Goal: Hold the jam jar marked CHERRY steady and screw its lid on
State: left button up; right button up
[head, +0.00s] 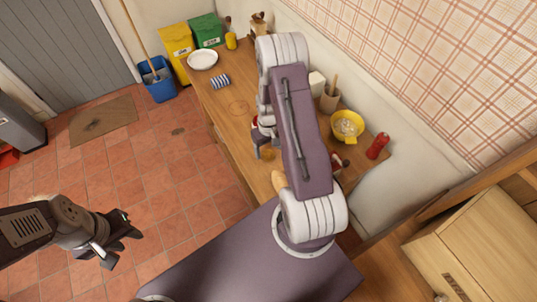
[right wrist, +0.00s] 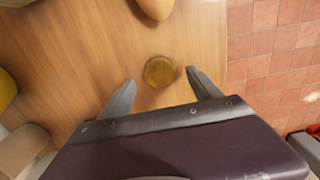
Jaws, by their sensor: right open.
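A round golden lid (right wrist: 159,71) shows from above in the right wrist view, between the fingertips of my open right gripper (right wrist: 160,78) with gaps at both sides. I cannot tell whether it lies on the wood or sits on a jar. In the head view a small golden shape (head: 267,153) shows just beside my right gripper (head: 265,141). A dark red, jar-like thing (head: 340,163) is partly hidden behind my right arm. I can read no CHERRY label. My left gripper (head: 121,247) is open and empty over the floor, away from the table.
The wooden table (head: 222,105) also holds a white plate (head: 202,59), a striped cloth (head: 220,82), a yellow bowl (head: 347,125) and a red bottle (head: 378,146). A tan rounded thing (head: 278,181) is near the front edge. My right arm hides the table's middle.

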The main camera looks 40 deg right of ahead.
aim_at(268, 156)
jog(key=shift+f, duration=1.35)
jog(key=c, duration=1.4)
